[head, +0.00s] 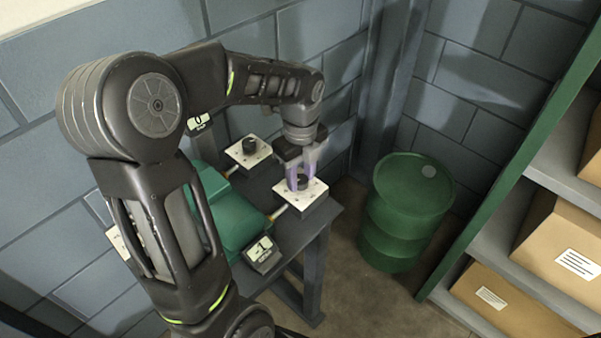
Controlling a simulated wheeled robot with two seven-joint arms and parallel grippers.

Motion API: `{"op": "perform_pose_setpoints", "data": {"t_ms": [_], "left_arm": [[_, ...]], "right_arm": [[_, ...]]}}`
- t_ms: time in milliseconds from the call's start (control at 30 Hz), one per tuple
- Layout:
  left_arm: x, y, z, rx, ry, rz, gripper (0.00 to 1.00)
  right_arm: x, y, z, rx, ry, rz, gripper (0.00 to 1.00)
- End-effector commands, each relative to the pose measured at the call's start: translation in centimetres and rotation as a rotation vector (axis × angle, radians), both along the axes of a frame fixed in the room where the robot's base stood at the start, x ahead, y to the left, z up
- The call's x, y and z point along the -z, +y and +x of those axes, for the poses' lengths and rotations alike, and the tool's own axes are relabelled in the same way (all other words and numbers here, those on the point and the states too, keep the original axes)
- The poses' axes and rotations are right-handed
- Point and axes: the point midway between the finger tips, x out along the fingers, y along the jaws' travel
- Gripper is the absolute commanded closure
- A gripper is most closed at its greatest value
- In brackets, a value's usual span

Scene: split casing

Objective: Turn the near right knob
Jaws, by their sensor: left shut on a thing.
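A white plate (314,193) with dark marks sits at the right end of the dark table (326,212) and bears a black knob (302,184). My left gripper (302,180) points down over this plate. Its purple-tinted fingers are shut on the black knob from both sides and partly hide it. A small display (263,252) in front of the green casing (238,222) appears to read -1. A second white plate with a black knob (249,144) stands farther back, untouched. A display (199,122) behind reads 0. My right gripper is not in view.
My left arm covers much of the left side and part of the casing. A pale plate (117,240) shows partly behind it. A green drum (408,205) stands right of the table. Shelves with cardboard boxes (560,250) are at far right. A block wall closes the back.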

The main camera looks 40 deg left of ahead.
Motion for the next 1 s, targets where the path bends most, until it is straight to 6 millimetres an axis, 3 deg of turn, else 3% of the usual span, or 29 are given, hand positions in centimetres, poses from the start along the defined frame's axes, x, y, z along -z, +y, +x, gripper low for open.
{"op": "perform_pose_setpoints", "data": {"t_ms": [400,933,967,1000], "left_arm": [[-0.09,0.02,0.06,0.233,-0.002,0.001,1.0],[-0.06,0.02,0.07,0.264,-0.002,0.002,1.0],[-0.06,0.02,0.07,0.264,-0.002,0.002,0.64],[-0.06,0.02,0.06,0.264,-0.002,0.001,0.6]], "right_arm": [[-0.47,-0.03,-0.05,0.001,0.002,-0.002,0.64],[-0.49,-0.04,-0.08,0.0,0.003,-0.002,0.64],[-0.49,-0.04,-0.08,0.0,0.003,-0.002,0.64],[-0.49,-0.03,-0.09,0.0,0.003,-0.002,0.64]]}}
